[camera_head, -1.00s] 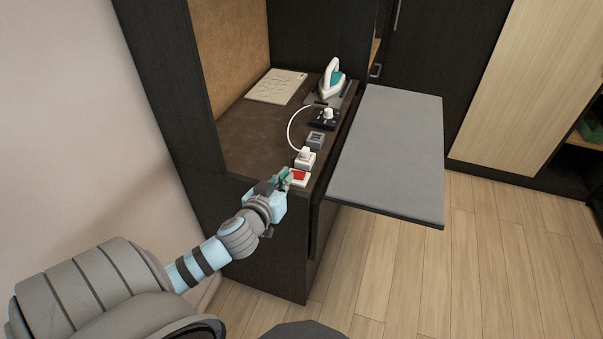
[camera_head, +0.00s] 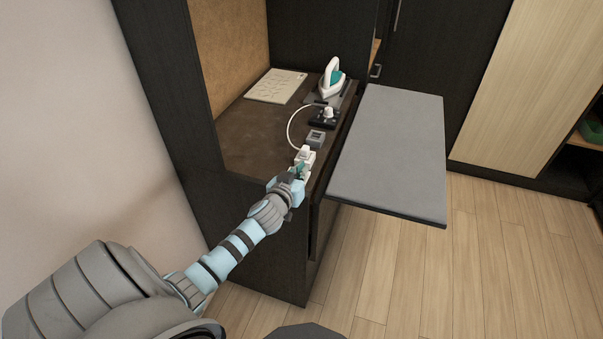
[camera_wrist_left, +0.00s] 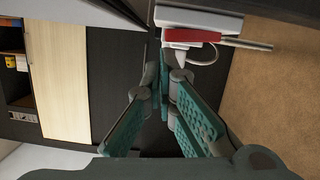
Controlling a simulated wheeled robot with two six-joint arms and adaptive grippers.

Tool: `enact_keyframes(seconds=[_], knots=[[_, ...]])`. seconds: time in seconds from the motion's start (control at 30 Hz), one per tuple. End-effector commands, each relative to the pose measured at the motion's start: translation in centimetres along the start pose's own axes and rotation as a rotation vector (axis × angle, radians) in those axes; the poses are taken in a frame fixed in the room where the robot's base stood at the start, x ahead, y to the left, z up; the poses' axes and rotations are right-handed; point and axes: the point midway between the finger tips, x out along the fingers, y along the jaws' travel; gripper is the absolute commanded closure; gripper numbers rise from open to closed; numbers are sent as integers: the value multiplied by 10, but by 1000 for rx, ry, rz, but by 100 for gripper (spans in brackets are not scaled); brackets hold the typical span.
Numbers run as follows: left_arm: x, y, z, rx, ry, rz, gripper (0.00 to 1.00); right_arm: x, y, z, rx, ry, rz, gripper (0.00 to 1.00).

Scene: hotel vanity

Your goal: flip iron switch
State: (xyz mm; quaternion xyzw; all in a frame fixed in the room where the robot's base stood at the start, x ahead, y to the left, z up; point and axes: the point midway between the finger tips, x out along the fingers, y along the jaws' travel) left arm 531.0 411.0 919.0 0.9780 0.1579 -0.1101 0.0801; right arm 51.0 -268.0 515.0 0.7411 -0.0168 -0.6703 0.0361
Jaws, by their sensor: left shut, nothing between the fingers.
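My left gripper (camera_head: 299,171) is shut and empty at the near end of the dark counter. In the head view it covers the red switch. In the left wrist view the red rocker (camera_wrist_left: 191,36) on its white base (camera_wrist_left: 200,19) shows just beyond the closed fingertips (camera_wrist_left: 165,62); I cannot tell whether they touch it. A white plug (camera_head: 305,154) stands in a socket just behind the gripper. A white cord (camera_head: 290,124) curves away from it. The white and teal iron (camera_head: 331,80) stands on its rest at the far end. My right gripper is not in view.
A grey socket box (camera_head: 315,138) and a black panel with a white knob (camera_head: 323,118) sit along the counter (camera_head: 251,127). A grey ironing board (camera_head: 390,150) sticks out to the right. A pale embossed panel (camera_head: 276,86) lies at the back left.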

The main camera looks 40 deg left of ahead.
Motion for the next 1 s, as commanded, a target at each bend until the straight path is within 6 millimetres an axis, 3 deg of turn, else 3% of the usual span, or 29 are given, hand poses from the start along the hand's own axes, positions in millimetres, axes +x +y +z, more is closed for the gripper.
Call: enact_keyframes(seconds=[0.23,0.4,0.63,0.77,0.93,1.0], knots=[[0,0,0,0,0,0,100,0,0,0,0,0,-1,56],[4,5,18,48,0,-13,100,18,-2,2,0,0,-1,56],[2,4,12,46,-2,-13,100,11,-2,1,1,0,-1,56],[0,9,0,46,-1,-10,100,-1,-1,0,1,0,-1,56],[-7,26,-37,48,3,3,100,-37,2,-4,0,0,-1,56],[-23,26,-29,53,1,4,100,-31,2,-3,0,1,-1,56]])
